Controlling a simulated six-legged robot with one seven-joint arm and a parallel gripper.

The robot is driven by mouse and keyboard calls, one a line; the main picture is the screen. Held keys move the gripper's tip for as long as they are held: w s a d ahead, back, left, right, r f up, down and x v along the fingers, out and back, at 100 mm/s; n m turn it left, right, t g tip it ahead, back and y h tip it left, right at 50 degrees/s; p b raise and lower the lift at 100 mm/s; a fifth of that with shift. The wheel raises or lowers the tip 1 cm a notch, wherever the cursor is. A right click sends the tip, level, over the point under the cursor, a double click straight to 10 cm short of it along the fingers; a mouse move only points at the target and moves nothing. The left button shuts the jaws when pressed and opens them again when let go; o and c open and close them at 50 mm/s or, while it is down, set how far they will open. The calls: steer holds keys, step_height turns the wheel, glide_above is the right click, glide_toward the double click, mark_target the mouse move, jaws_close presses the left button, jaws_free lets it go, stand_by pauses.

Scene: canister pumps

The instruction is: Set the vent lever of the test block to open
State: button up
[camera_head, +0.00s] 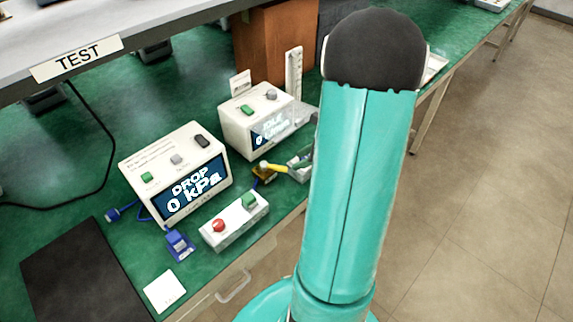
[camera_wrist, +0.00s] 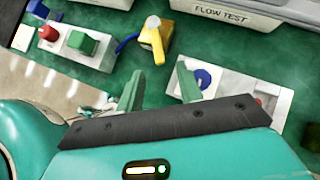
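The test block (camera_head: 262,176) is a small brass-coloured block on the green bench, in front of the gap between the two white instruments. Its yellow lever (camera_head: 277,168) points right, toward my gripper, in the head view. In the wrist view the yellow lever (camera_wrist: 155,42) is at the top centre, with a pale round end and a blue tube at its left. My gripper (camera_wrist: 160,86) has two green fingers spread apart, with nothing between them. The lever is beyond the fingertips, apart from them. In the head view my arm hides most of the gripper.
A white instrument (camera_head: 176,172) reads DROP 0 kPa; a second (camera_head: 262,125) stands behind it. A box with red and green buttons (camera_head: 234,222) is left of the block. A pale plate with a blue knob (camera_wrist: 228,88) is close to my right finger.

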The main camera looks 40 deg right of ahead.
mark_target(282, 167)
steer(key=x, duration=0.6)
steer(key=shift+a, duration=0.1)
steer(key=shift+r, duration=0.1)
jaws_close()
